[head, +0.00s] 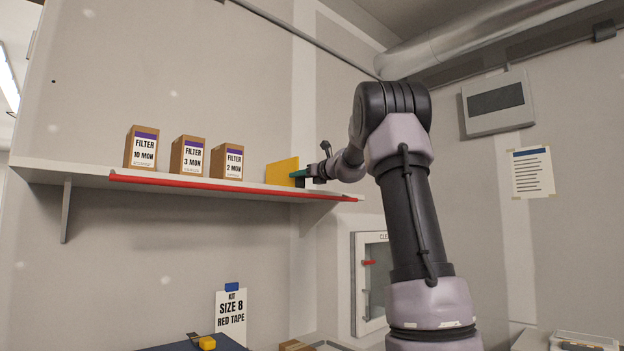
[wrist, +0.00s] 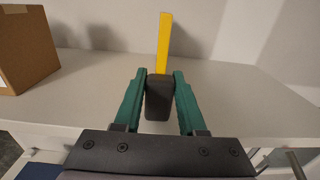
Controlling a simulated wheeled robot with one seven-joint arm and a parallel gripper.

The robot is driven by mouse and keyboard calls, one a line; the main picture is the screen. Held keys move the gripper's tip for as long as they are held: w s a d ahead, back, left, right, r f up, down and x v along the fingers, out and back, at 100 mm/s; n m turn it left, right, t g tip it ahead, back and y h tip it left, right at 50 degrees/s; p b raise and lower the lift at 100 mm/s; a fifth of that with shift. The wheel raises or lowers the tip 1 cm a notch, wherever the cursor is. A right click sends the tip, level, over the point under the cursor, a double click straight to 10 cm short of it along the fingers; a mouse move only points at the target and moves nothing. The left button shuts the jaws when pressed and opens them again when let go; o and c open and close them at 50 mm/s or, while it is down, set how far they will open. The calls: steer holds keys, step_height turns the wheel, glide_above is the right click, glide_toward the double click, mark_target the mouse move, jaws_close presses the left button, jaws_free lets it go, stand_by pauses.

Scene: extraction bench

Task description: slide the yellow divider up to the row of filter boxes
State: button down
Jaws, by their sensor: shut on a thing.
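The yellow divider (head: 281,172) stands upright on the shelf, right of the filter boxes. In the wrist view it shows edge-on as a yellow strip (wrist: 164,42) with a dark grip block (wrist: 158,97) at its near end. My gripper (head: 304,175) is at the divider's right side in the head view; its green fingers (wrist: 158,82) are shut on the dark block. The row of filter boxes holds the 10 MON box (head: 142,148), the 3 MON box (head: 188,156) and the 2 MON box (head: 229,162). A gap separates the 2 MON box from the divider.
The shelf (head: 80,170) has a red strip (head: 220,187) along its front edge. A brown box (wrist: 25,45) stands at the left in the wrist view, with bare shelf between it and the divider. Below are a kit sign (head: 231,315) and a wall cabinet (head: 370,280).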

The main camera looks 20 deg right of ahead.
steer(key=s+a, duration=0.1)
steer(key=a, duration=0.4)
steer(key=s+a, duration=0.2)
steer(key=a, duration=0.2)
steer(key=s+a, duration=0.2)
steer(key=a, duration=0.3)
steer(key=shift+s+a+f, duration=0.15)
steer(key=shift+a, duration=0.15)
steer(key=shift+c, duration=2.4)
jaws_free()
steer(key=v, duration=1.1)
